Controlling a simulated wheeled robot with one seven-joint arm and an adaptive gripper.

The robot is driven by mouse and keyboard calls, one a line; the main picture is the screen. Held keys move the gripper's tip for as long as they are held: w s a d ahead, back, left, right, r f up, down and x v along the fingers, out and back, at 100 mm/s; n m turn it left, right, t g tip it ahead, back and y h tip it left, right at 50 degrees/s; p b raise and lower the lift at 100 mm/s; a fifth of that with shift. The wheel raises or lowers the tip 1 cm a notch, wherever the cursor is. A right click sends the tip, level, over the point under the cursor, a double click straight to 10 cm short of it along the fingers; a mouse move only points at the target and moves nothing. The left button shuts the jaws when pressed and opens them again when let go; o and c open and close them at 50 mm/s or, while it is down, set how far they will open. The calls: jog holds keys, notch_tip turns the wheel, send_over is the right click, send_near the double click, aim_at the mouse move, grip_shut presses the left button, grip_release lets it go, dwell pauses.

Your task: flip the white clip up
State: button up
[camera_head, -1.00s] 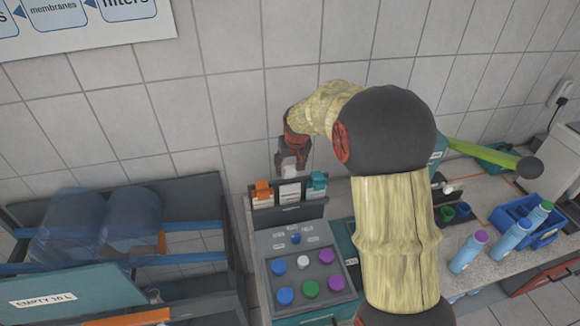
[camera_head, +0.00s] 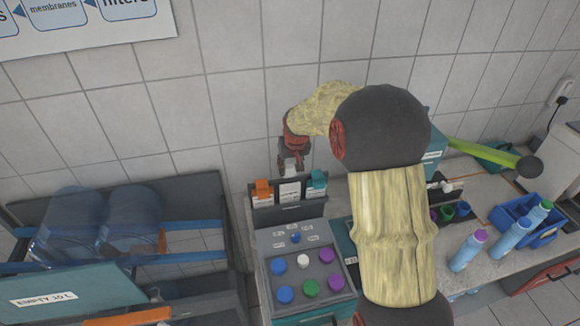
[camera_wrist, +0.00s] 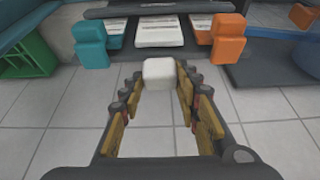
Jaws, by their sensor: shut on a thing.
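The white clip (camera_wrist: 158,73) is a small white block between my fingertips in the wrist view. My gripper (camera_wrist: 157,80) is shut on it, with the yellowish finger pads on either side. In the head view my gripper (camera_head: 291,168) is above the middle of the small dark rack (camera_head: 290,213), at the white card (camera_head: 290,192). There the fingers hide most of the clip. An orange clip (camera_head: 263,188) and a teal clip (camera_head: 317,180) stand on either side; the wrist view shows the orange clip (camera_wrist: 228,38) right and the teal clip (camera_wrist: 91,45) left.
A panel (camera_head: 292,262) with several coloured knobs is in front of the rack. The tiled wall (camera_head: 235,110) is behind. A shelf with blue bottles (camera_head: 130,218) is at left. A blue crate (camera_head: 512,215) and blue bottles (camera_head: 468,251) are at right.

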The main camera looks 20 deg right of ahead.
jog(key=c, duration=0.3)
jog(key=g+p, duration=0.1)
jog(key=p, duration=0.1)
jog(key=shift+w+d+r+p, duration=0.1)
jog(key=shift+w+r+p, duration=0.2)
jog(key=shift+w+p, duration=0.1)
jog(key=w+g+p, duration=0.1)
jog(key=p, duration=0.2)
jog(key=shift+d+g+y+p, duration=0.1)
jog(key=shift+g+y+p, duration=0.2)
jog(key=shift+g, duration=0.1)
jog(key=w+g+p, duration=0.1)
jog(key=p, duration=0.1)
jog(key=shift+w+d+g+p, duration=0.1)
jog(key=shift+d+g+p, duration=0.05)
jog(key=shift+g+p, duration=0.25)
jog(key=g+p, duration=0.1)
jog(key=w+g+y+p, duration=0.1)
jog(key=p, duration=0.1)
jog(key=shift+w+d+f+g, duration=0.15)
jog(key=shift+w+f+g, duration=0.15)
jog(key=shift+f+g, duration=0.1)
jog(key=shift+w+f+p, duration=0.1)
jog(key=shift+p, duration=0.3)
jog(key=o, duration=1.2)
jog(key=shift+c, duration=0.2)
